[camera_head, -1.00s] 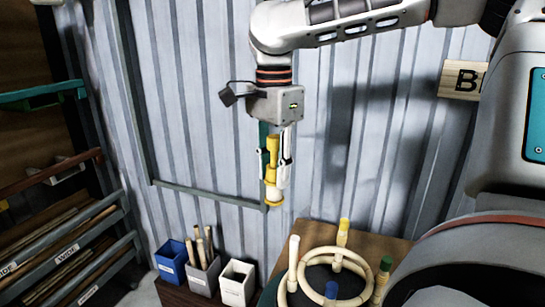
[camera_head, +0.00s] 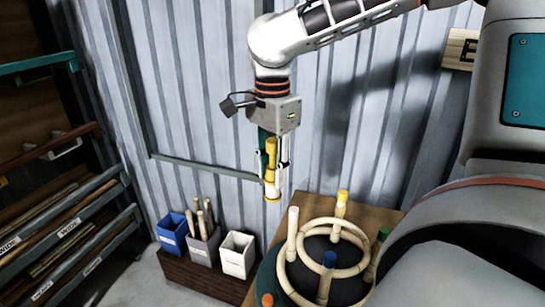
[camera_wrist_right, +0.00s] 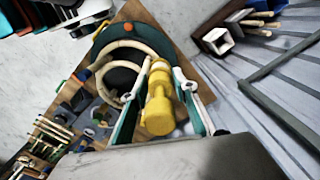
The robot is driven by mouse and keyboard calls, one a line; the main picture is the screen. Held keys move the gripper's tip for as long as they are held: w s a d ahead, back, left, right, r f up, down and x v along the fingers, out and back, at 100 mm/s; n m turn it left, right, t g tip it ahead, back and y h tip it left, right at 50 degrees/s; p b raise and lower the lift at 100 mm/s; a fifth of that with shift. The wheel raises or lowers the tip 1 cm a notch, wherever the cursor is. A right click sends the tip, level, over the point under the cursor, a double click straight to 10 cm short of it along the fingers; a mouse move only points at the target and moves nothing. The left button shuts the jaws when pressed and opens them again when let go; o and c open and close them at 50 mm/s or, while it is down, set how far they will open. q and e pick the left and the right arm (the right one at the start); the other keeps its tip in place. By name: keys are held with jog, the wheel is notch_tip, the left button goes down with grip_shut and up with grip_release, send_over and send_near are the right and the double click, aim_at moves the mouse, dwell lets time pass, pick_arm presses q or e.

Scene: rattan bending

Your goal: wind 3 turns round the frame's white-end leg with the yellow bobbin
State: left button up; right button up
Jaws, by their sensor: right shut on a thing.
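My right gripper (camera_head: 272,176) is shut on the yellow bobbin (camera_head: 271,150), which hangs upright with a pale band near its lower flange. The bobbin also shows between the fingers in the right wrist view (camera_wrist_right: 158,108). The rattan frame (camera_head: 318,277) has pale rings and upright legs with coloured ends. Its white-end leg (camera_head: 292,235) stands at the frame's left side. In the head view the bobbin is up and left of that leg's tip, apart from it in the picture; the depth gap is unclear. My left gripper is not in view.
Blue (camera_head: 172,229), grey (camera_head: 204,250) and white (camera_head: 238,255) boxes stand left of the frame. A rack of canes (camera_head: 65,235) is at far left; a corrugated wall stands behind.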

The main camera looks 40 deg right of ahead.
aim_at(272, 200)
notch_tip(272, 200, down, 8)
jog(key=shift+f+b, duration=0.25)
jog(key=shift+b, duration=0.05)
dwell(0.3)
jog(key=shift+r, duration=0.1)
dwell(0.4)
